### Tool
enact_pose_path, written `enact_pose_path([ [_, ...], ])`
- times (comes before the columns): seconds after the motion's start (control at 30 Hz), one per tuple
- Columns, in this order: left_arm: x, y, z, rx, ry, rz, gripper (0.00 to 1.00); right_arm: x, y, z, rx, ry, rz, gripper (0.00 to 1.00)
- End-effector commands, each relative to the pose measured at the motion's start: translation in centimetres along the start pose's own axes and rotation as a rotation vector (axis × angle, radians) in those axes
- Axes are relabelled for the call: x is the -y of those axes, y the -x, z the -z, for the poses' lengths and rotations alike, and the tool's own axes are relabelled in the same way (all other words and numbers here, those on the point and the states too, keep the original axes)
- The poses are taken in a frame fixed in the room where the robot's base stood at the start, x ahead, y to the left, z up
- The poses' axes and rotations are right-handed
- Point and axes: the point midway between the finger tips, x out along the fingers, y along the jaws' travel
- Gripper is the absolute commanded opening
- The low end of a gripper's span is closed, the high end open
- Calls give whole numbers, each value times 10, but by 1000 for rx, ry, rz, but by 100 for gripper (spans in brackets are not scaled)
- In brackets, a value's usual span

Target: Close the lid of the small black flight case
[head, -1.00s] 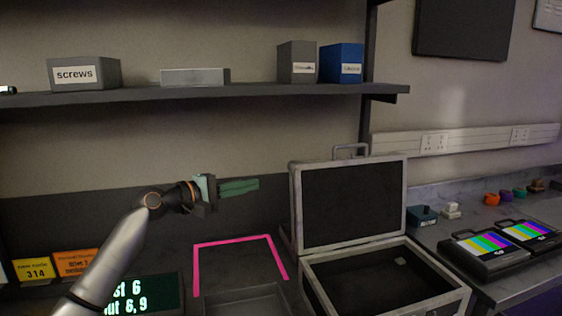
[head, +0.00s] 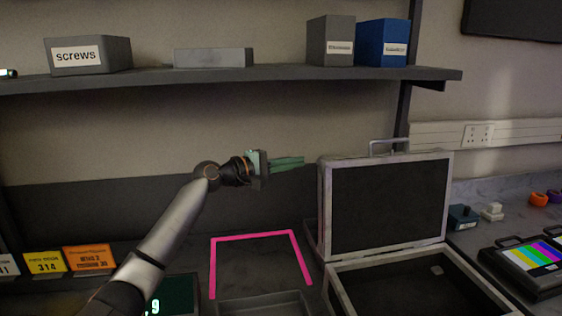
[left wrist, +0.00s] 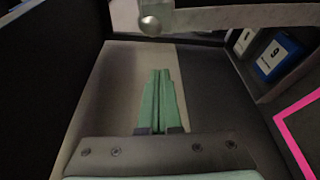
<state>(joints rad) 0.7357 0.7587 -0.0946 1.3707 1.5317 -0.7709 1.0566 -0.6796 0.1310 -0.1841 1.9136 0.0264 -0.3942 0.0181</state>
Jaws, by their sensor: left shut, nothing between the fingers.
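The small black flight case stands open on the bench at the right in the head view, its pale-edged lid (head: 388,205) upright and its base (head: 420,285) dark inside with a small pale piece in it. A handle tops the lid. My left gripper (head: 302,162) is shut and empty, with green fingers pointing right at about the height of the lid's top edge. Its tips look just left of the lid; I cannot tell the depth gap. The left wrist view shows the shut fingers (left wrist: 160,85) and a pale metal edge above them. My right gripper is out of view.
A pink outline (head: 254,236) marks the bench left of the case, with a grey tray (head: 262,302) in front. A shelf (head: 240,76) with boxes runs above the arm. A colour-bar monitor (head: 535,260) and small items sit right of the case.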

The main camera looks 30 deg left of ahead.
Motion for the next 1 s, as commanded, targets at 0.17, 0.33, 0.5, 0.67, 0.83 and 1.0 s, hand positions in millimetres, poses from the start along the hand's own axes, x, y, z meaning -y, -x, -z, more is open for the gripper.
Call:
enact_pose_path([
  [0.17,-2,-30,0,1,3,-1,0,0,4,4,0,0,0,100],
  [0.33,-1,-37,-8,-1,-5,4,0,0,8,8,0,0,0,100],
  [0.5,0,-31,-23,0,-4,4,0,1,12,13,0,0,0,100],
  [0.67,0,-27,-33,-2,-3,3,0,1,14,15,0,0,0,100],
  [0.83,1,-26,-38,0,0,2,0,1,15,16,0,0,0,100],
  [1.0,1,-26,-38,-1,0,1,0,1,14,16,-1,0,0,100],
])
